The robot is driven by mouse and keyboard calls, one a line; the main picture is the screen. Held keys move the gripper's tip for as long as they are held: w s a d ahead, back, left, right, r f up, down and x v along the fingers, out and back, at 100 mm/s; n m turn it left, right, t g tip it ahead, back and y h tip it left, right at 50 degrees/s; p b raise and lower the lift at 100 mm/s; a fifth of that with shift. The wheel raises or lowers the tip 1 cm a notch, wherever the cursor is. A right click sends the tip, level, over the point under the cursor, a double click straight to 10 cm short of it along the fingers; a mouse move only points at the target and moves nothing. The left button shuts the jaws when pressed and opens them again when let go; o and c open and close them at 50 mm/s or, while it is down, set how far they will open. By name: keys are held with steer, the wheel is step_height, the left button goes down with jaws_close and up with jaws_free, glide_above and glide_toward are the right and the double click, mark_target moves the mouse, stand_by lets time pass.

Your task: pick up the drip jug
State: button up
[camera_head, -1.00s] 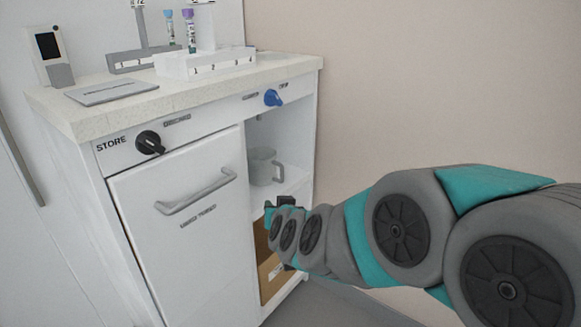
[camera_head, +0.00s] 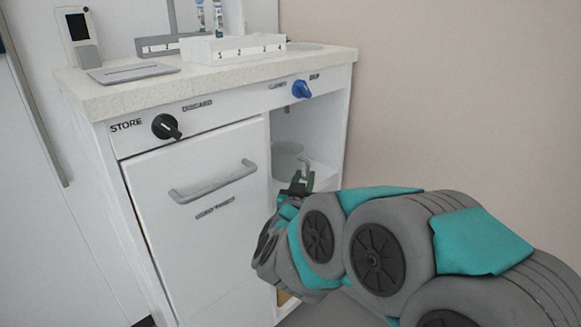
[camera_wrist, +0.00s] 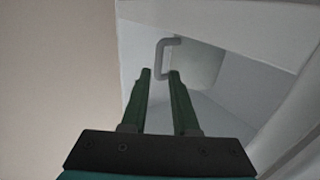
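The drip jug (camera_head: 286,160) is a pale translucent jug with a grey handle (camera_head: 306,167). It stands in the open compartment of the cabinet, below the blue knob. My gripper (camera_head: 301,184) is at the compartment's opening, in front of the handle. In the wrist view, the two green fingers of my gripper (camera_wrist: 160,74) are apart with nothing clamped between them. The jug's handle (camera_wrist: 162,55) shows at the gap between the fingertips; I cannot tell whether it touches them. The jug's body (camera_wrist: 200,63) is behind it. My arm and gripper hide the lower front of the compartment.
The cabinet's white door (camera_head: 205,225) with a grey handle is shut, left of the compartment. A black knob (camera_head: 166,127) and a blue knob (camera_head: 301,89) are on the front panel. A numbered white rack (camera_head: 232,49) stands on the countertop (camera_head: 110,97). The wall is close on the right.

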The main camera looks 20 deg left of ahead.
mark_target(308, 169)
steer(key=w, duration=0.4)
steer(key=shift+w+a+b, duration=0.1)
steer(key=shift+a+b, duration=0.15)
steer(key=shift+b, duration=0.05)
steer(key=shift+w+a+r, duration=0.1)
steer(key=shift+w+r, duration=0.05)
steer(key=shift+w, duration=0.25)
jaws_close()
stand_by(0.8)
